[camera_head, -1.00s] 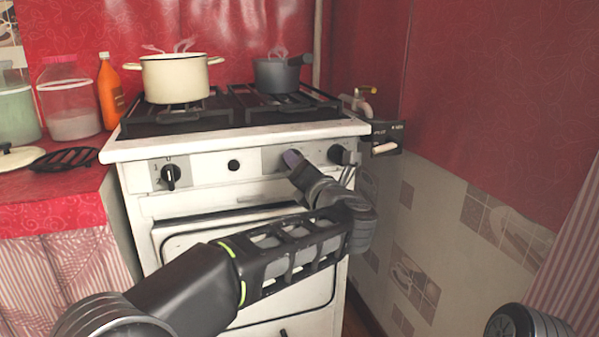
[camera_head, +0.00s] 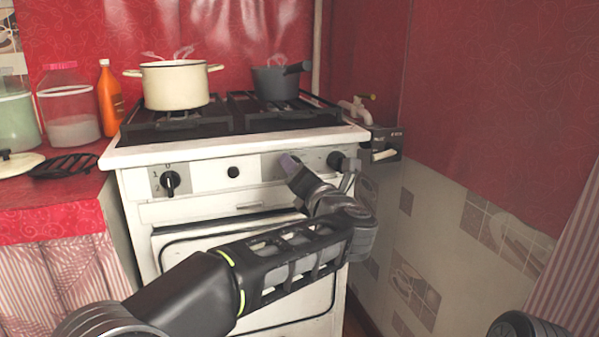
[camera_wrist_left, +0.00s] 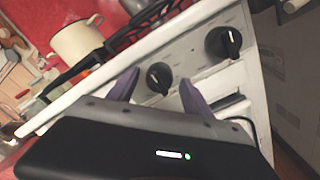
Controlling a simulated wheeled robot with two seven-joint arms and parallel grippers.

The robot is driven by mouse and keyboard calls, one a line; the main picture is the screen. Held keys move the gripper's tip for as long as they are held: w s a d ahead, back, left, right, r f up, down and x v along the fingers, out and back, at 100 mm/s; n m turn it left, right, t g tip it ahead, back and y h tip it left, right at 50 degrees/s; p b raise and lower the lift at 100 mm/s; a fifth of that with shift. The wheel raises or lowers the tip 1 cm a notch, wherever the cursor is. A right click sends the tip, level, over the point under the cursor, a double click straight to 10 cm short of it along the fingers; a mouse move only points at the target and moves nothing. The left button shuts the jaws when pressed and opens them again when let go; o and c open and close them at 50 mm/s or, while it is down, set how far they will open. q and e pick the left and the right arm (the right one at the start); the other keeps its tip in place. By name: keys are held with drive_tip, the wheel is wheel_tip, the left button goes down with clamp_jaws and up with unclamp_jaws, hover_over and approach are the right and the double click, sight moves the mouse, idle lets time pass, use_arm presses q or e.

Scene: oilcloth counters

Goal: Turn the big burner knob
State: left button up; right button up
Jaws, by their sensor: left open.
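The white stove's front panel carries several black knobs. One knob (camera_wrist_left: 159,77) shows in the left wrist view between the purple fingers of my left gripper (camera_head: 291,162), which is open. I cannot tell whether the fingers touch it. In the head view the gripper hides this knob. A second round knob (camera_wrist_left: 223,42) sits to its right and is partly visible in the head view (camera_head: 336,159). A third knob (camera_head: 170,182) with numbers around it is at the panel's left end. Which one is the big burner knob is not marked legibly. My right gripper is out of view.
A cream pot (camera_head: 176,86) and a dark saucepan (camera_head: 275,82) stand on the stove's grates. A pipe with a valve (camera_head: 356,108) and a dark box (camera_head: 386,142) are at the right wall. Jars and an orange bottle (camera_head: 110,98) stand on the red counter at left.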

use_arm(q)
drive_tip(key=p+v, duration=0.1)
drive_tip(key=v, duration=0.6)
drive_tip(key=shift+s+p, duration=0.3)
drive_tip(key=shift+s, duration=0.05)
drive_tip(key=shift+d, duration=0.1)
